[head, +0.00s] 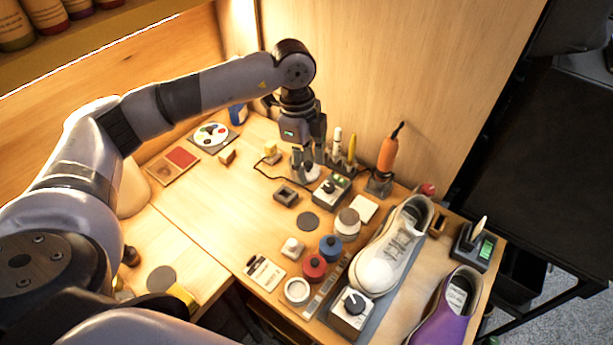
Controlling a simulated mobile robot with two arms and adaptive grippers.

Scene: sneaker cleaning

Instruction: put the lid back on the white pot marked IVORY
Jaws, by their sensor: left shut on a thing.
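A white round pot (297,290) stands at the front of the bench with its top open, at the near end of a row with a red pot (315,267) and a blue pot (330,247), both lidded with knobs. Its marking is too small to read. A small white knobbed piece (292,248), which looks like a lid, lies on the bench left of the row. My left gripper (308,166) is at the back of the bench, well away from the pots, pointing down. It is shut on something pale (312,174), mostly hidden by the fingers. My right gripper is not in view.
A white sneaker (389,254) and a purple shoe (445,308) stand to the right. A dial box (350,310) is beside the open pot. An orange-handled tool (387,153) stands upright at the back wall. The bench's left middle is mostly free.

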